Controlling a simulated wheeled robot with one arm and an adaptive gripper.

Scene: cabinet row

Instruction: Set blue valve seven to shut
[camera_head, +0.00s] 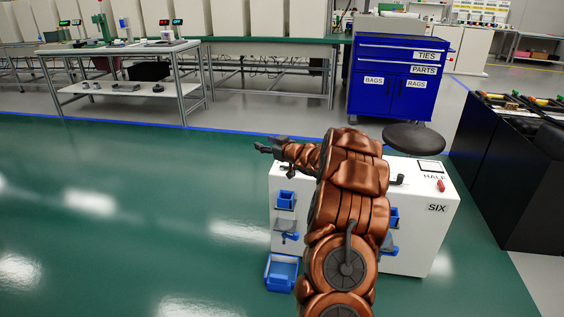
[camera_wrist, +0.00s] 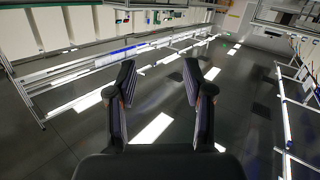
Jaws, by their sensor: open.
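A white cabinet (camera_head: 420,240) stands behind my arm, with the label SIX on its right side and HALF on its top. Small blue fittings (camera_head: 287,198) show on its front, left and right of my arm; I cannot tell which, if any, is a valve. I see no label seven, and my arm hides the middle of the front. My gripper (camera_head: 267,149) is above the cabinet's left edge, pointing left, away from the fittings. In the wrist view my gripper (camera_wrist: 160,75) is open, with only floor between its fingers.
A blue open bin (camera_head: 282,281) is low at the cabinet's front left. A dark round stool seat (camera_head: 414,139) and a blue drawer cabinet (camera_head: 398,88) are behind. A black bench (camera_head: 508,165) stands right. Green floor (camera_head: 130,200) is clear at left.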

